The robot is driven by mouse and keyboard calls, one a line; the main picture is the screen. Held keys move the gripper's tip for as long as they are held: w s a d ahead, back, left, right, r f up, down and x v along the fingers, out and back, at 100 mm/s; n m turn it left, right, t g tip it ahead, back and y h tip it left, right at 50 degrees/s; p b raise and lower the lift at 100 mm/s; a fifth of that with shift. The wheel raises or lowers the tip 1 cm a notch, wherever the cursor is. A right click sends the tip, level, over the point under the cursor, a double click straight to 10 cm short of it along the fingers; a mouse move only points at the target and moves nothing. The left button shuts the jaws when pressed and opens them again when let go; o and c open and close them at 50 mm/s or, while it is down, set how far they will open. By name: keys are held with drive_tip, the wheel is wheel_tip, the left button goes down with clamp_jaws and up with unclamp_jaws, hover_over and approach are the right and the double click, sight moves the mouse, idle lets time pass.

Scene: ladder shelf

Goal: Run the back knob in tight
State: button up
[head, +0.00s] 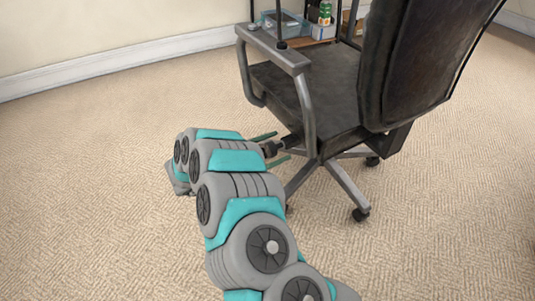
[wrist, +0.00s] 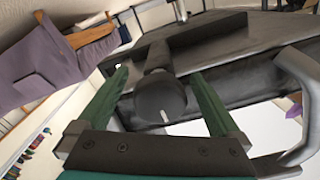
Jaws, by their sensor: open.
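The office chair (head: 312,95) stands right of my arm in the head view, with a dark seat, grey armrests and a tall dark back. In the wrist view the knob (wrist: 160,100) is a round dark cap with a small white mark, on a short stem under the chair. It also shows as a small dark shape in the head view (head: 269,149). My gripper (wrist: 160,74) is open, with one green finger on each side of the knob and visible gaps between. In the head view my gripper (head: 278,146) reaches beneath the seat's near side.
A grey armrest (head: 306,100) rises just above and right of my gripper. The chair's base legs (head: 345,188) spread below it. A shelf with a blue bin (head: 283,24) and a green can (head: 325,12) stands behind. Carpet (head: 90,200) to the left is clear.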

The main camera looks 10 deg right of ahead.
sight(267, 151)
drive_tip(key=shift+b+v, duration=1.2)
drive_tip(key=shift+v, duration=1.15)
drive_tip(key=shift+s+a, duration=0.1)
drive_tip(key=shift+a, duration=0.15)
